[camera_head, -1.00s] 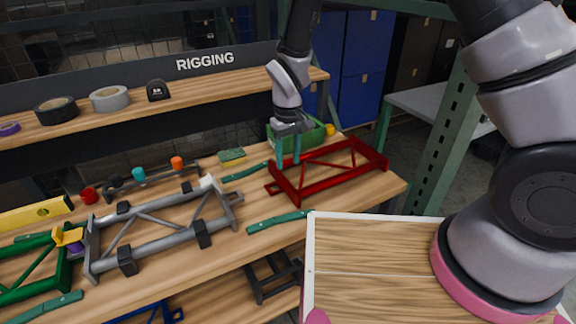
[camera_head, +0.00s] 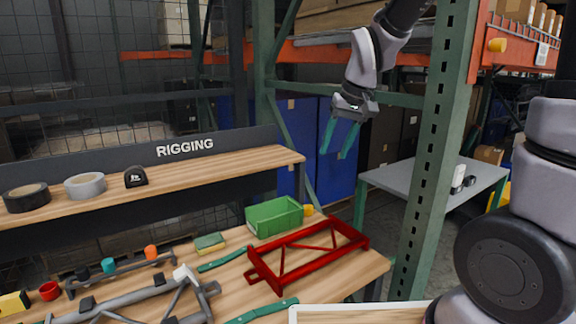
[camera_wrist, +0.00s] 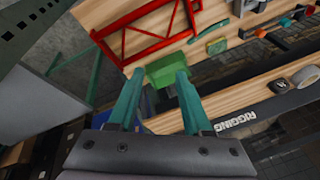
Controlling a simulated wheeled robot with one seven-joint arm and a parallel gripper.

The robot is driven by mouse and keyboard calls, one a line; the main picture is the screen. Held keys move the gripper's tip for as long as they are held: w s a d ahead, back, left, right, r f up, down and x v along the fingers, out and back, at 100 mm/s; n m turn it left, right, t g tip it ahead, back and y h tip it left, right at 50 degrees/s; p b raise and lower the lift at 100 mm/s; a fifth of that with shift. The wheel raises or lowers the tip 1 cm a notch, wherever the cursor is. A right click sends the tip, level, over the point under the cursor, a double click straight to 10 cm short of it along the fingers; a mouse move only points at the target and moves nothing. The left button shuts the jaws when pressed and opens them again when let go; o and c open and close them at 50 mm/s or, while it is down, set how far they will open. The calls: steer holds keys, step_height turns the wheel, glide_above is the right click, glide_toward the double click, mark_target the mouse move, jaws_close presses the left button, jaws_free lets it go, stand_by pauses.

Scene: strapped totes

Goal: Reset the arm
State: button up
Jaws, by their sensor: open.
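My gripper (camera_head: 341,138) is raised in the air, to the right of the rigging shelf and well above the bench, in front of the blue cabinets. Its two green fingers are apart with nothing between them. In the wrist view my gripper (camera_wrist: 157,95) also shows open and empty. Below it are the red frame (camera_head: 307,251) and the green bin (camera_head: 274,216) on the bench. The wrist view also shows the red frame (camera_wrist: 150,45) and the green bin (camera_wrist: 172,68) beyond the fingertips.
A green upright post (camera_head: 433,150) stands close to the right of my gripper. A grey table (camera_head: 420,181) is behind it. The rigging shelf (camera_head: 230,165) holds tape rolls. A grey frame (camera_head: 150,300) and green straps lie on the bench (camera_head: 345,275).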

steer(key=s+d+r+m+t, duration=0.4)
steer(key=s+d+r+m, duration=0.1)
steer(key=s+d+r, duration=0.6)
steer(key=shift+s+d+r+h, duration=0.3)
steer(key=shift+s+d, duration=0.5)
steer(key=shift+d, duration=0.45)
steer(key=shift+a, duration=0.1)
